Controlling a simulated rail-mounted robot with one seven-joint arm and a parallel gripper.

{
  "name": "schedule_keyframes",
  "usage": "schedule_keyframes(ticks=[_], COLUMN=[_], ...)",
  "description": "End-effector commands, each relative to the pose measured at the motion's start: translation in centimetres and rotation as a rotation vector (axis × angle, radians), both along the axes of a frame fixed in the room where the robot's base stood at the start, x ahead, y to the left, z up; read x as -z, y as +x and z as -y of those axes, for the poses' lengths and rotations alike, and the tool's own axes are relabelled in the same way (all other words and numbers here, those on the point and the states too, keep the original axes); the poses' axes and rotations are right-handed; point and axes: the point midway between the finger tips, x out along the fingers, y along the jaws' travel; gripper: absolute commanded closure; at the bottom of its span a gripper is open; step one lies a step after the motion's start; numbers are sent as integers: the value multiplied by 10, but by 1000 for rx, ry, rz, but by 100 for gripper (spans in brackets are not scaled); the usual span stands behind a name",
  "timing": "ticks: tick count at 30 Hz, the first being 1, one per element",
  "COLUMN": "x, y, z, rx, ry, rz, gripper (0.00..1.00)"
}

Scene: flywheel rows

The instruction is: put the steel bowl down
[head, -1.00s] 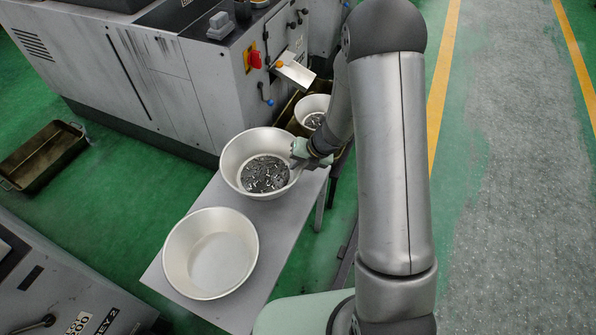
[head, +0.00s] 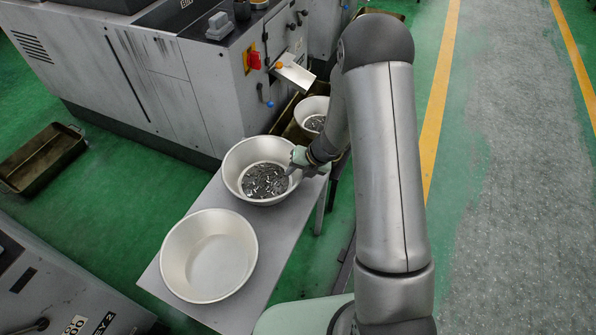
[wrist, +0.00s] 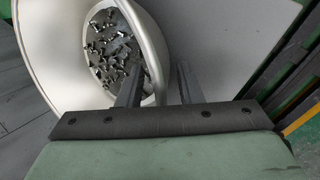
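The steel bowl (head: 236,180) with loose metal parts (head: 264,180) in it sits upright at the far end of the grey table, seemingly resting on its top. My gripper (head: 292,167) is at the bowl's right rim. In the wrist view, the bowl (wrist: 45,50) fills the left side. The fingers of my gripper (wrist: 157,75) stand apart on either side of its wall, one inside and one outside, with visible space between them. The underside of the bowl is hidden.
A second, empty bowl (head: 210,255) stands on the near part of the table (head: 240,312). A smaller-looking bowl (head: 314,108) with parts is beneath the machine's chute (head: 295,73). A grey machine (head: 190,90) stands close behind the table. An empty brown tray (head: 42,158) lies on the floor at left.

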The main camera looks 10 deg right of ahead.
Motion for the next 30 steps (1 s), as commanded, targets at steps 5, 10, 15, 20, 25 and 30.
schedule_keyframes(ticks=[5, 10, 15, 20, 25, 30], x=[-3, -24, -58, -85, -102, -122], y=[0, -4, -12, -19, -24, -33], z=[1, 11, 26, 40, 49, 46], rx=[0, 1, 1, 0, 0, -138], ry=[0, 0, -1, -1, 0, -22], rz=[1, 3, 4, 3, 1, 56], gripper=[67, 67, 67, 67, 67, 67])
